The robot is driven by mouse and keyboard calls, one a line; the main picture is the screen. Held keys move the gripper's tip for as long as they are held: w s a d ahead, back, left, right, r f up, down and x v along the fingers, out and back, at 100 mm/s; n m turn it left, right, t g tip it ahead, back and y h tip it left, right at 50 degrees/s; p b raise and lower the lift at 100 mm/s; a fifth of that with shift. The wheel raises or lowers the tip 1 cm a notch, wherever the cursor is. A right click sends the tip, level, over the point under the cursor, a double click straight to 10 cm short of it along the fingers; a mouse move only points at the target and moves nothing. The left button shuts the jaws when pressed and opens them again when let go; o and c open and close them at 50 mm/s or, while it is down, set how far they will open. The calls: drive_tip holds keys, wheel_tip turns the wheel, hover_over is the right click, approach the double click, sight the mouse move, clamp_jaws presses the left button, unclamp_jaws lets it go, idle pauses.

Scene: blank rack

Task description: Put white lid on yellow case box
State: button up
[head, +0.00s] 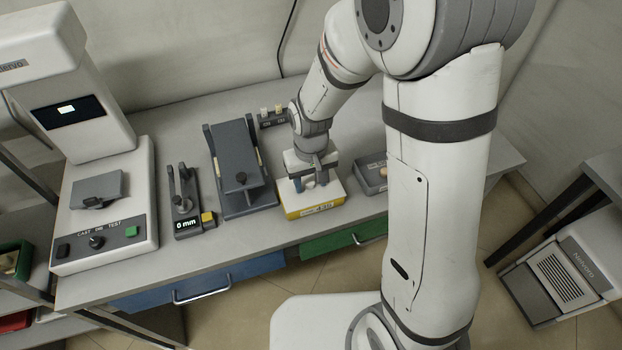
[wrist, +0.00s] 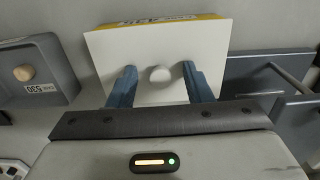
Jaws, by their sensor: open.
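The yellow case box (head: 316,210) stands on the table with the white lid (head: 330,187) on its top. In the wrist view the white lid (wrist: 205,45) is a flat plate with a round white knob (wrist: 159,74), and a yellow edge of the case box (wrist: 180,17) shows behind it. My gripper (head: 309,181) is above the lid. In the wrist view its two blue fingers (wrist: 159,80) stand open on either side of the knob, with gaps visible. Whether the lid is fully seated cannot be told.
The table's front edge is close.

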sight(311, 183)
wheel_tip(311, 183, up, 8)
drive_tip(key=shift+f, duration=0.1)
idle(0.7)
drive_tip(key=s+d+r+m+t, duration=0.2)
drive_tip(key=s+d+r+m, duration=0.1)
drive_tip(key=s+d+r, duration=0.7)
drive_tip(key=s+d, duration=0.2)
drive_tip(key=d, duration=0.1)
drive_tip(key=shift+t, duration=0.4)
